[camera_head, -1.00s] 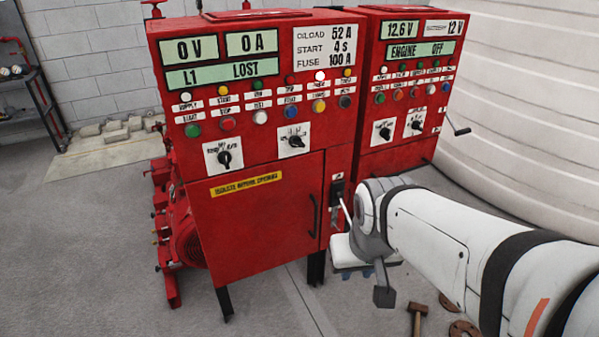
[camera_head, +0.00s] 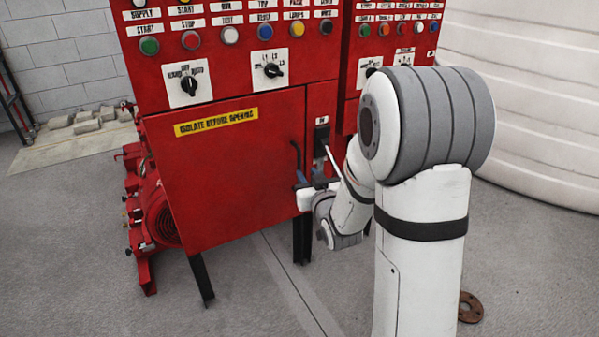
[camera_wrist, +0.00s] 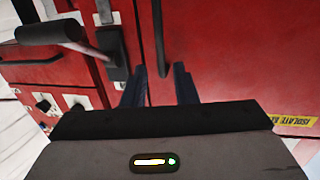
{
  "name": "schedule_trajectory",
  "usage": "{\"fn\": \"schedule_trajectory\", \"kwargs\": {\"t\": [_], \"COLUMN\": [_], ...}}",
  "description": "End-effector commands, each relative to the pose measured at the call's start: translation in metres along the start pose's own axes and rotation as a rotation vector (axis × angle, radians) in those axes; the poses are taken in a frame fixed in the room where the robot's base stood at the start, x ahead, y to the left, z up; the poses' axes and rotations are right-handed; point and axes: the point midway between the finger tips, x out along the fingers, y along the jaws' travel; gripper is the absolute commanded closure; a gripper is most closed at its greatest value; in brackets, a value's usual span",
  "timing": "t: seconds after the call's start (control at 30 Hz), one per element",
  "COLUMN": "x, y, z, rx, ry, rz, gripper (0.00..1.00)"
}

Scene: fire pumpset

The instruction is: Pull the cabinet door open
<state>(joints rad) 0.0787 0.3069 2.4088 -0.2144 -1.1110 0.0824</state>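The red cabinet door (camera_head: 240,180) is shut, flush with its frame. Its black upright handle (camera_head: 297,158) is near the door's right edge. In the wrist view the handle (camera_wrist: 160,42) shows as a dark bar. My gripper (camera_head: 302,180) is at the lower end of the handle in the head view. In the wrist view my gripper (camera_wrist: 160,72) has its two dark blue fingers spread apart. The handle appears between them at the tips; I cannot tell how deep it sits. No finger visibly presses on it.
A black isolator switch (camera_head: 321,138) with a light lever is just right of the handle; it also shows in the wrist view (camera_wrist: 113,56), close to one finger. A yellow label (camera_head: 216,122) is on the door. The floor (camera_head: 250,300) before the cabinet is clear.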

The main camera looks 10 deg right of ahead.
Motion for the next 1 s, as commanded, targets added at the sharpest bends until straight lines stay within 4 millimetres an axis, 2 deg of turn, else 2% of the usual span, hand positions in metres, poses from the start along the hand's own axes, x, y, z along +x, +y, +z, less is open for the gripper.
{"fn": "schedule_trajectory", "kwargs": {"t": [0.03, 0.17, 0.6, 0.77, 1.0], "x": [0.002, 0.009, 0.072, 0.080, 0.080], "y": [0.000, 0.000, -0.001, 0.000, 0.000], "z": [0.006, 0.004, 0.000, 0.000, 0.000], "rx": [0.002, 0.004, 0.005, 0.005, 0.005], "ry": [0.018, 0.044, 0.044, 0.042, 0.042], "rz": [-0.004, -0.009, -0.008, -0.007, -0.006], "gripper": [0.74, 0.74, 0.74, 0.74, 0.75]}}
